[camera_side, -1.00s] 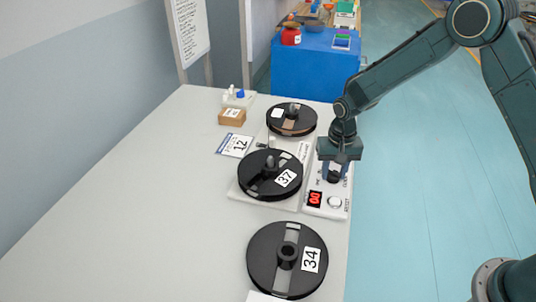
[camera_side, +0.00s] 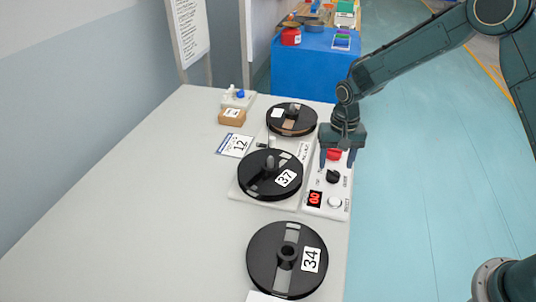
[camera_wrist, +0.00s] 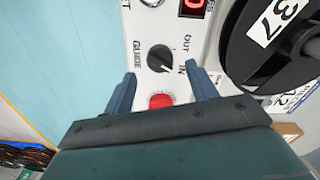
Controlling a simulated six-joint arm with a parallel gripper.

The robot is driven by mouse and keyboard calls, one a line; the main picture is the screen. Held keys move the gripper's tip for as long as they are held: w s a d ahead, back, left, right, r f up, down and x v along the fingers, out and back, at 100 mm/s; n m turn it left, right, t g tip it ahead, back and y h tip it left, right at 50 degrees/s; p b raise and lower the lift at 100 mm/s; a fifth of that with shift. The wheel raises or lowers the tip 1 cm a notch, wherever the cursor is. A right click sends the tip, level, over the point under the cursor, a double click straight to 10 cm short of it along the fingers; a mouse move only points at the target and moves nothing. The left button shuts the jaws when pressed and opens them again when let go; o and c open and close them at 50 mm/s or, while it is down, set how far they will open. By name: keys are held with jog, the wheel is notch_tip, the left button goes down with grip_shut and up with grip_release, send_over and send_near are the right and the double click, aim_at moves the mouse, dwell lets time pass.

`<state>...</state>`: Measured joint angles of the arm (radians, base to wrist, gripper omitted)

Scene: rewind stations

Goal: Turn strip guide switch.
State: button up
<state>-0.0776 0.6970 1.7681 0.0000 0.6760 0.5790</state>
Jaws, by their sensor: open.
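The guide switch is a black round knob on the white control panel (camera_side: 341,190); it shows in the side view (camera_side: 333,176) and the wrist view (camera_wrist: 160,57). In the wrist view "GUIDE", "OUT" and "IN" are printed around it. I cannot tell for sure which mark its pointer faces. My gripper (camera_side: 336,160) is open and empty, over the panel's far part near a red button (camera_side: 334,154). In the wrist view its fingers (camera_wrist: 160,73) stand wide apart, with the knob just beyond the tips and the red button (camera_wrist: 161,100) between them.
A reel marked 37 (camera_side: 262,185) and another reel (camera_side: 289,117) sit on the plate left of the panel. A reel marked 34 (camera_side: 266,268) lies nearer. A red display (camera_side: 315,198) and a white button (camera_side: 335,202) are on the panel. The table's left is clear.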

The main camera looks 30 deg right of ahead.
aim_at(334, 171)
notch_tip(334, 171, up, 10)
dwell(0.5)
jog(key=s+d+r+n+t, duration=0.2)
jog(key=s+r+n+t, duration=0.1)
jog(key=s+r, duration=1.1)
jog(key=s+d+n+t, duration=0.1)
jog(key=s+n+t, duration=0.1)
jog(key=s, duration=1.3)
jog(key=shift+s+d+r+n+t, duration=0.3)
jog(key=shift+s+d+r+n, duration=0.05)
jog(key=shift+r+n, duration=0.05)
